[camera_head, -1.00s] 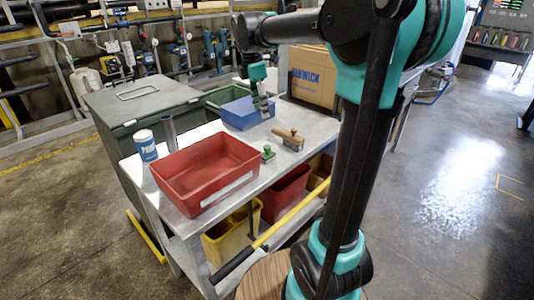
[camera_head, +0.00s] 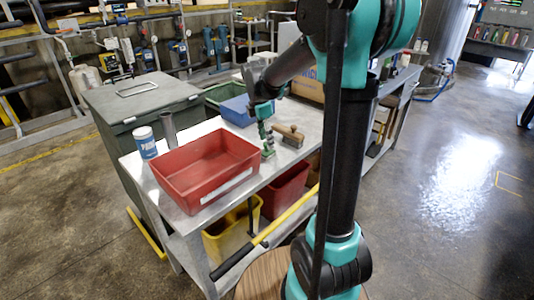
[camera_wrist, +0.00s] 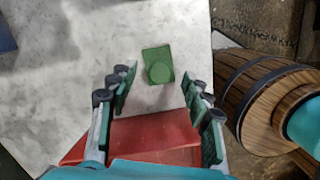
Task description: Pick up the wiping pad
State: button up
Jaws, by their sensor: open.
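The small green pad with a round knob, which I take to be the wiping pad (camera_wrist: 158,65), lies flat on the light grey tabletop. In the head view the pad (camera_head: 268,153) sits just right of the red tray, partly hidden by my gripper. My gripper (camera_wrist: 158,84) is open and empty. Its fingers stand on either side of the pad in the wrist view, with the pad near the gap between the tips. In the head view my gripper (camera_head: 266,138) is just above the pad; contact cannot be told.
A red tray (camera_head: 207,170) stands close left of the pad. A wooden-handled brush (camera_head: 288,135) lies close on the right. A blue bin (camera_head: 237,112) is behind. A white canister (camera_head: 146,142) and a metal cylinder (camera_head: 168,130) stand at the left.

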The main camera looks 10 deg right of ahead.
aim_at(267, 150)
jog(key=shift+d+f, duration=0.2)
jog(key=shift+f, duration=1.2)
jog(key=shift+c, duration=0.2)
grip_shut()
